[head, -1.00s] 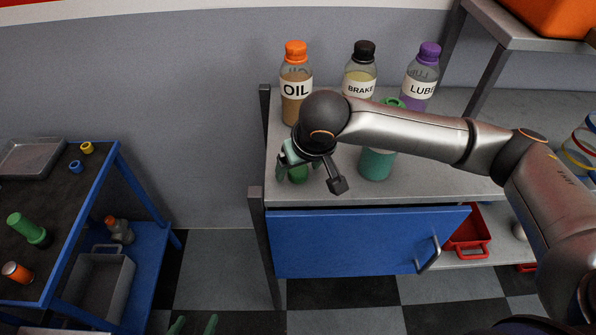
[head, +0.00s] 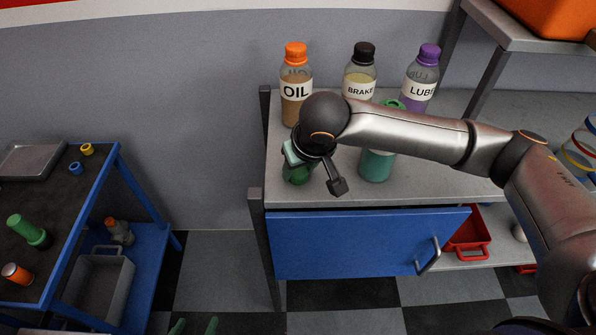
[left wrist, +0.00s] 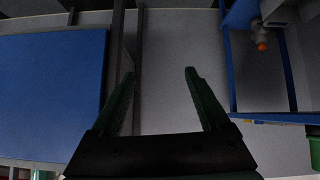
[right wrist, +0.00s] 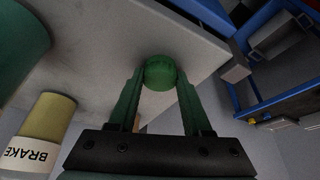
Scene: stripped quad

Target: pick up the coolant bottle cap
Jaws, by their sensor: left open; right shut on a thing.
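The green coolant bottle cap (head: 297,174) is at the front left of the grey bench top in the head view. In the right wrist view the round cap (right wrist: 160,71) sits between the fingertips. My right gripper (right wrist: 160,80) is shut on it; in the head view my wrist hides much of this gripper. A teal-green bottle (head: 377,164) stands to the right, partly hidden behind my right arm, its label out of sight. My left gripper (head: 195,326) is open and empty, low over the floor; its spread fingers (left wrist: 160,80) show in the left wrist view.
Oil (head: 295,88), brake (head: 360,88) and lube (head: 420,80) bottles stand at the bench's back. A blue cart (head: 110,195) with small items is at the left. Checkered floor lies between.

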